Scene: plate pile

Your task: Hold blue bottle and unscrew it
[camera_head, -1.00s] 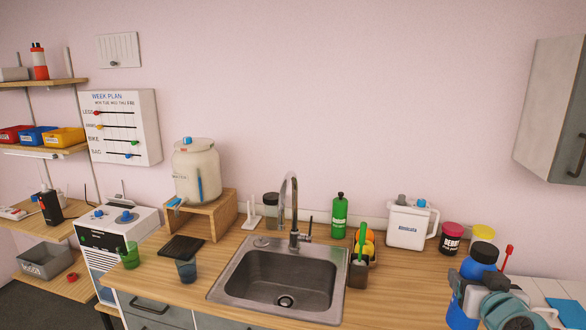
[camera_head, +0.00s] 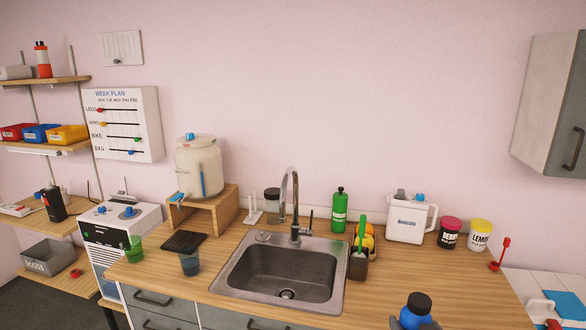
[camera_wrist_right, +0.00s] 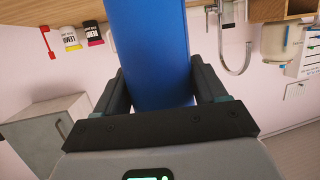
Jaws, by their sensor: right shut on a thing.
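The blue bottle (camera_head: 409,320) with a black cap (camera_head: 419,303) shows at the bottom edge of the head view, right of the sink; its lower part is cut off by the frame. My right gripper (camera_wrist_right: 155,88) is shut on the blue bottle in the right wrist view, with one dark finger on each side of the blue body (camera_wrist_right: 150,45). The cap is outside the wrist view. The cap sits on top of the bottle in the head view. My left gripper is not in view.
The sink (camera_head: 345,290) with its tap (camera_head: 290,205) is in the counter's middle. Behind stand a green bottle (camera_head: 340,210), a white jug (camera_head: 408,220), a berry jar (camera_head: 450,233) and a lemon jar (camera_head: 479,234).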

